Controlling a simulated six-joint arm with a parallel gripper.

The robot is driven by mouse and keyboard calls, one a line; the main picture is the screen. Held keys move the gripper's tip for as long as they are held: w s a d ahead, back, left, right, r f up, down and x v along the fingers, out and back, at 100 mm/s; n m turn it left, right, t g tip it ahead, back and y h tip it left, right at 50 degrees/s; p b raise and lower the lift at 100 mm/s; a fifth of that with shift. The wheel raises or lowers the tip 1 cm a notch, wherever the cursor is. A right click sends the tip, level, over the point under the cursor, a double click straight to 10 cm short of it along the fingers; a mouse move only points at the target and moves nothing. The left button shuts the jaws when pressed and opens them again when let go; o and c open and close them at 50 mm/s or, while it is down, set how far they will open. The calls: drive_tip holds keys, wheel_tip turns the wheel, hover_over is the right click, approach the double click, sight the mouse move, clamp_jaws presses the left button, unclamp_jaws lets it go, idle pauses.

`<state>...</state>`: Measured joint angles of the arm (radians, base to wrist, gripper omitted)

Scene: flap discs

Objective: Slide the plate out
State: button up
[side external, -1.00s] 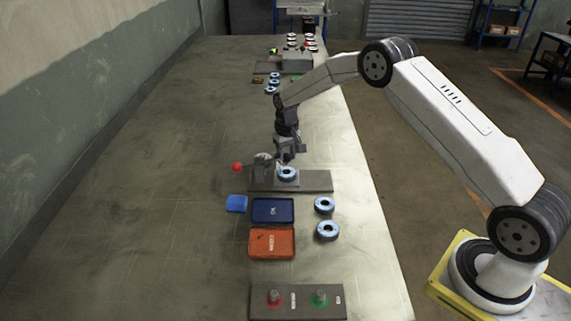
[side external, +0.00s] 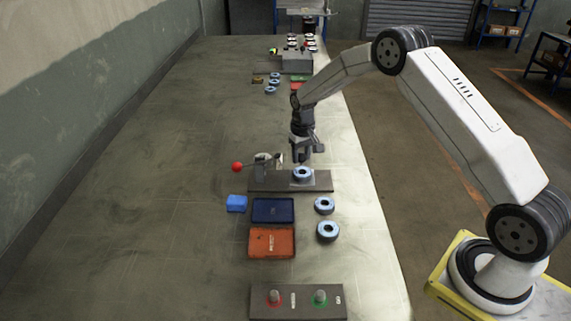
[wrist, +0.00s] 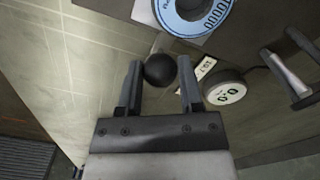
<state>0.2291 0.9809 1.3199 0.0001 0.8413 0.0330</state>
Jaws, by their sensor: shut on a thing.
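A blue ring-shaped flap disc (side external: 302,174) sits on the sliding plate, on the grey fixture base (side external: 262,182). In the wrist view the disc (wrist: 192,28) shows at the top, with the pale edge of the plate (wrist: 143,13) beside it. My gripper (side external: 303,157) is over the fixture, just behind the disc. In the wrist view my gripper (wrist: 160,66) is shut on a black ball knob (wrist: 162,74), held between both fingers.
Two loose discs (side external: 324,205) lie to the right. A button panel (side external: 297,290) is nearest. The table's left side is clear.

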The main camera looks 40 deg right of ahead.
drive_tip(key=shift+s+d, duration=1.3)
drive_tip(key=shift+d, duration=0.1)
drive_tip(key=o, duration=0.9)
drive_tip(key=shift+r, duration=4)
